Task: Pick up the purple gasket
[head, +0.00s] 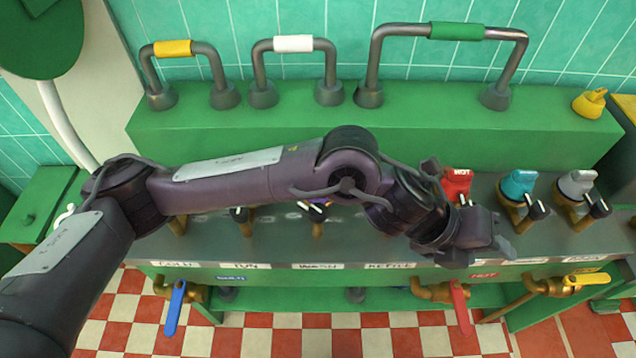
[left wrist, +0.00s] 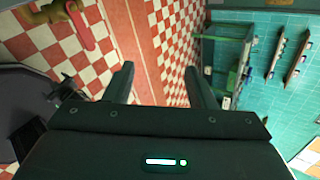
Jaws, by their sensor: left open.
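I cannot clearly make out the purple gasket. My left gripper (head: 486,250) is over the counter's front edge, right of the middle, near the red HOT tap. It also shows in the left wrist view (left wrist: 160,80), with its two fingers apart and nothing between them. That view faces the checkered floor and tiled wall. My right gripper is not in view.
The grey counter (head: 560,240) carries red (head: 457,183), teal (head: 519,184) and grey (head: 577,184) topped taps close to my gripper. A green ledge (head: 250,125) with several pipe handles stands behind. Blue (head: 175,308), red (head: 460,308) and yellow (head: 586,279) valve levers stick out below the front.

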